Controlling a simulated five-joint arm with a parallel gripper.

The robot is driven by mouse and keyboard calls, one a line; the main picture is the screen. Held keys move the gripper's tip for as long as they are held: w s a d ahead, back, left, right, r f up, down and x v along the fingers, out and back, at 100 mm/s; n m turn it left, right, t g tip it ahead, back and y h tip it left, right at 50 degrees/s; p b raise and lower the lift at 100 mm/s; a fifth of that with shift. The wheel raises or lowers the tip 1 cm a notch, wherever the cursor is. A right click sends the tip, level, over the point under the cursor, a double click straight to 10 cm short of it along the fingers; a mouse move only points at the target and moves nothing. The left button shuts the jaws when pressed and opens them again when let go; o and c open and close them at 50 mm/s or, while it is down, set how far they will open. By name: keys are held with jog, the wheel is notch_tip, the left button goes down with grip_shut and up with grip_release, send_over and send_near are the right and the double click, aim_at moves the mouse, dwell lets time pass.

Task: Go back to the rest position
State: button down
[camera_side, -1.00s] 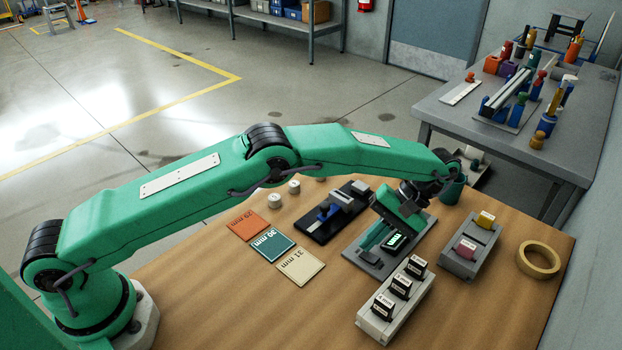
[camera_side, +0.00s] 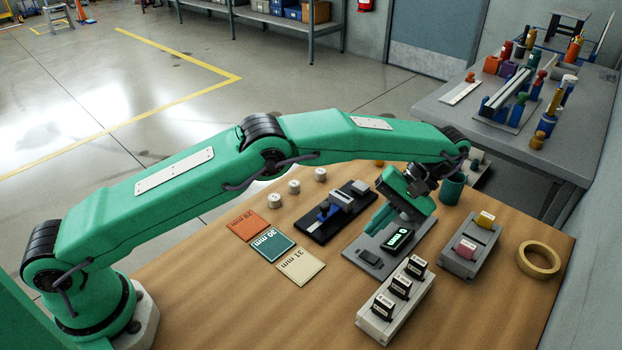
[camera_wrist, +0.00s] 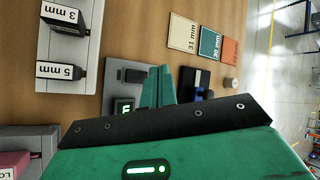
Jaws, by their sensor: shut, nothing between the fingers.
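My gripper (camera_side: 374,226) is shut and empty, raised over the grey plate (camera_side: 385,262) with its fingers angled down to the left. In the wrist view its green fingers (camera_wrist: 158,84) lie together with nothing between them. A dark block with a lit green-white display (camera_side: 398,240) sits on the grey plate, apart from the fingers. It also shows in the wrist view (camera_wrist: 124,106), partly cut off by my gripper's body. A small dark grey block (camera_side: 370,257) sits at the plate's near left end.
A light rack (camera_side: 372,328) holds black labelled blocks in front. A grey holder (camera_side: 462,264) with pink and yellow blocks and a tape roll (camera_side: 538,259) are right. A black fixture (camera_side: 318,228), several mm cards (camera_side: 300,265) and white cylinders (camera_side: 294,187) are left. A green cup (camera_side: 452,189) stands behind my wrist.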

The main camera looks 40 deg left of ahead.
jog(key=shift+r, duration=0.15)
jog(key=s+a+r+m+t+h, duration=0.1)
jog(key=s+a+r+t+h, duration=0.15)
jog(key=a+r, duration=0.55)
jog(key=s+a+r+m+t+h, duration=0.1)
jog(key=s+a+r+t, duration=0.2)
jog(key=a+r, duration=0.5)
jog(key=s+a+m+t, duration=0.1)
jog(key=s+a+t, duration=0.2)
jog(key=s, duration=0.6)
jog(key=s+a+m+t, duration=0.2)
jog(key=s+a+t, duration=0.2)
jog(key=s, duration=0.5)
jog(key=shift+s+a+r, duration=0.15)
jog(key=shift+s+a, duration=0.15)
jog(key=shift+a, duration=0.45)
